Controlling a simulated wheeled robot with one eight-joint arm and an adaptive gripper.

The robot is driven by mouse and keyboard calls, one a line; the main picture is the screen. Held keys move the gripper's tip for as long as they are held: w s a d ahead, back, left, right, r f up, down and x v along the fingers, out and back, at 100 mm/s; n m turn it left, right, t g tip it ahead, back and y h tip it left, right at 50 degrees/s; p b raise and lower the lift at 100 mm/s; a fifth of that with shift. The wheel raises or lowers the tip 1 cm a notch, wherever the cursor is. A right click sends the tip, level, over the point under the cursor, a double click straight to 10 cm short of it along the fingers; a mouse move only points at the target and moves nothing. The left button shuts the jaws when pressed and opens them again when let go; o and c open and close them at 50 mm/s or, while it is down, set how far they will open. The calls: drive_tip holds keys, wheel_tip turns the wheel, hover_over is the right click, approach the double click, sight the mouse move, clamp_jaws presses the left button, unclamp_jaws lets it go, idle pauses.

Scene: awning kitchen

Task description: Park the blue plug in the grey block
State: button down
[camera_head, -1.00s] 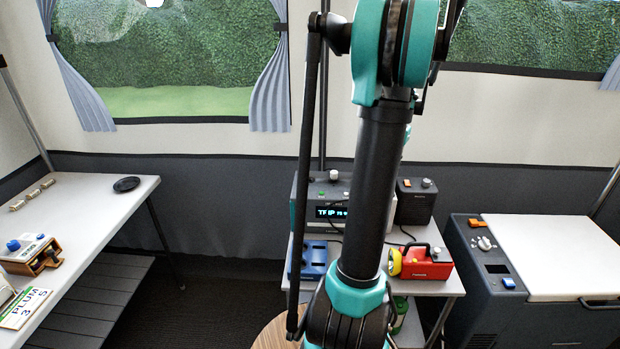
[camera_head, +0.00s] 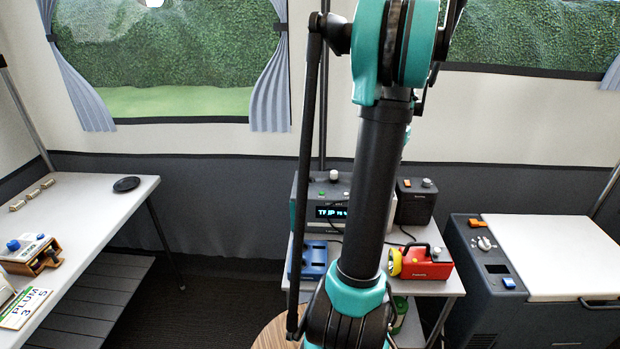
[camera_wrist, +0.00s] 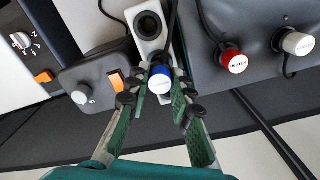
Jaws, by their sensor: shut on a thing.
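In the wrist view, the blue plug (camera_wrist: 161,73) with a white round end sits between the green fingers of my gripper (camera_wrist: 163,79), which is shut on it. The light grey block (camera_wrist: 140,11) lies just beyond, with a round dark socket (camera_wrist: 148,23) open at its far end. The plug overlaps the block's near end; I cannot tell whether it is seated in it or held above it. A dark cable runs up beside the block. In the head view my arm hides the gripper, plug and block.
In the wrist view, a red plug (camera_wrist: 232,60) and a white plug (camera_wrist: 298,43) stand on a dark grey housing to the right. A dark box with a pale knob (camera_wrist: 82,97) is at left. The head view shows a red lantern (camera_head: 428,264) and a cooler (camera_head: 484,290).

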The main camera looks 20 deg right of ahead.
drive_tip(key=shift+f, duration=1.45)
idle(1.1)
drive_tip(key=c, duration=1)
unclamp_jaws()
drive_tip(key=shift+r, duration=3.5)
